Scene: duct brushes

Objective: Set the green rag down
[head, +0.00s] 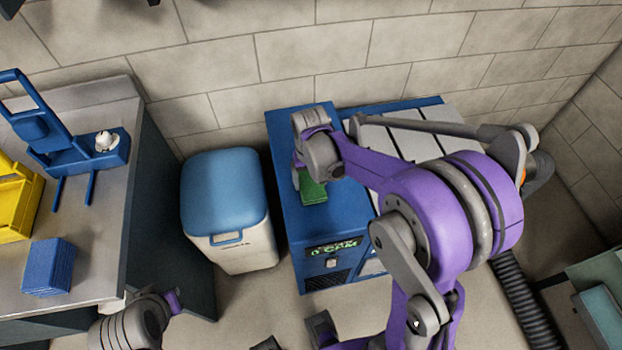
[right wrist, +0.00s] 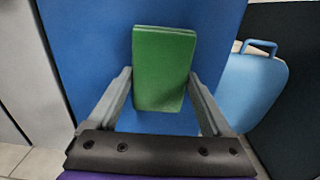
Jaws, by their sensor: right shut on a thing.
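The green rag (head: 312,188) is a folded block at the blue cabinet's (head: 345,212) left part in the head view. My right gripper (head: 308,172) is shut on it from above. In the right wrist view the rag (right wrist: 165,65) sits between the two grey fingers of the gripper (right wrist: 163,95), with the blue cabinet top (right wrist: 90,50) behind it. I cannot tell whether the rag touches the top. My left gripper does not show; part of my left arm is at the lower left of the head view.
A white bin with a blue lid (head: 222,195) stands left of the cabinet. The grey bench (head: 95,240) at the left holds a blue folded rag (head: 48,266), a yellow crate (head: 16,200) and a blue stand (head: 95,150). A slatted pale panel (head: 400,140) covers the cabinet's right part.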

